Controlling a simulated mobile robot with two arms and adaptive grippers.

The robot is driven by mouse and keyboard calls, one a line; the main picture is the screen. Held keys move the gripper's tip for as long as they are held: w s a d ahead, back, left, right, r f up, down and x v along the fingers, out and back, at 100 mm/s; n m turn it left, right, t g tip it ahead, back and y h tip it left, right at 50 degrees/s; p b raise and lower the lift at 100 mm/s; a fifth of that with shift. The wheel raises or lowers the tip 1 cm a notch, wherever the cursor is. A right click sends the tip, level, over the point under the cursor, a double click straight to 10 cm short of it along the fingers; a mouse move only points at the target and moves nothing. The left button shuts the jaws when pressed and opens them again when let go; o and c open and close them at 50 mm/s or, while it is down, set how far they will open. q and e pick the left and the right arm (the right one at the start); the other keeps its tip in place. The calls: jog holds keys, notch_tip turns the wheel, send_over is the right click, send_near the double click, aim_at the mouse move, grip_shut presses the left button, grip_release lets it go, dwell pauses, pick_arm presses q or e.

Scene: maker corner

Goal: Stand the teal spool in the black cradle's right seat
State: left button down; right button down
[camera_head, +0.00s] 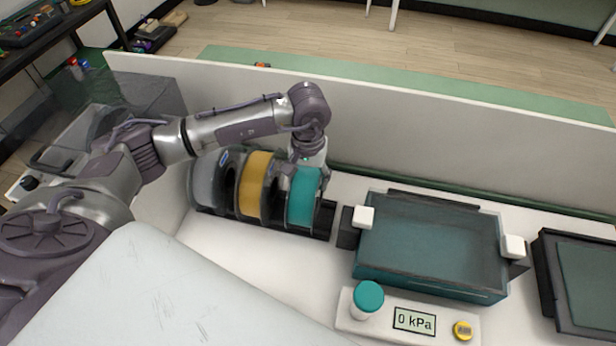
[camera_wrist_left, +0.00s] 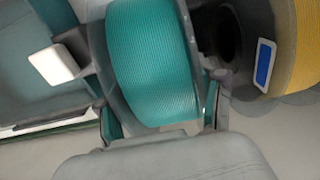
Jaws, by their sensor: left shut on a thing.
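The teal spool (camera_head: 302,197) stands upright at the right end of the black cradle (camera_head: 322,222), beside a yellow spool (camera_head: 254,184) and a grey spool (camera_head: 207,182). My left gripper (camera_head: 309,172) is shut on the teal spool from above and behind. In the left wrist view the teal spool (camera_wrist_left: 152,62) fills the space between the two fingers (camera_wrist_left: 160,125). The cradle's seat under the spool is mostly hidden, so I cannot tell whether the spool rests fully in it. My right gripper does not show.
A black-framed panel (camera_head: 550,310) is at far right. A low grey wall (camera_head: 420,140) runs behind.

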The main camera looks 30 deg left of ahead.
pick_arm(q)
jog(key=shift+r, duration=0.1)
jog(key=shift+c, duration=0.6)
grip_release()
jog(key=shift+o, duration=0.3)
notch_tip(320, 180, up, 12)
jog(key=shift+f, duration=0.1)
